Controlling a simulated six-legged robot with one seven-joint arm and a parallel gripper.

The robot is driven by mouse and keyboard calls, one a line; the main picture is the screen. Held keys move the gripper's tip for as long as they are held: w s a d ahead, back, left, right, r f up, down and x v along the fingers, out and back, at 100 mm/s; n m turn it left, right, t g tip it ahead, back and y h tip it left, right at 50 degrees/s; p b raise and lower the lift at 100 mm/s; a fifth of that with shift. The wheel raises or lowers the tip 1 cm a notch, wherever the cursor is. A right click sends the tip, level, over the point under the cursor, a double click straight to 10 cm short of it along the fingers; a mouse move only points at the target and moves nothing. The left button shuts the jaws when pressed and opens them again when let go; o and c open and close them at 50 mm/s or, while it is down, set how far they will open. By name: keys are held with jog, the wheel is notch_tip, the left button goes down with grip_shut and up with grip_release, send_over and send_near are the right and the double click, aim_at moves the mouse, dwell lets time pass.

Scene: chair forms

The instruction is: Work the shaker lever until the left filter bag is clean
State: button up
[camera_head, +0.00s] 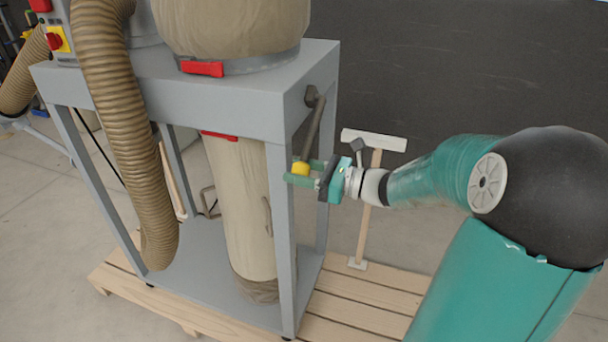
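A beige upper bag (235,25) with a red clasp sits on top of the frame, cut off by the picture edge. A beige lower bag (240,205) hangs inside the frame. I cannot tell which is the left filter bag. Dust inside is not visible.
The grey frame (205,95) stands on a wooden pallet (350,300). A brown ribbed hose (120,120) runs down its left. A switch box with a red-and-yellow switch (57,40) is at upper left. A broom-like T-shaped tool (372,185) stands behind my gripper.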

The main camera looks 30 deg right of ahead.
jog(key=shift+s+a+r, duration=0.2)
jog(key=shift+a+r, duration=0.05)
jog(key=shift+r, duration=0.15)
jog(key=shift+d, duration=0.1)
jog(key=shift+w+d+f, duration=0.4)
jog(key=shift+f, duration=0.35)
jog(key=shift+w+d+f, duration=0.4)
jog(key=shift+d+f, duration=0.05)
jog(key=shift+f, duration=0.3)
jog(key=shift+w+d+f, duration=0.4)
jog(key=shift+f, duration=0.35)
jog(key=w+d+f, duration=0.3)
jog(key=shift+d, duration=0.25)
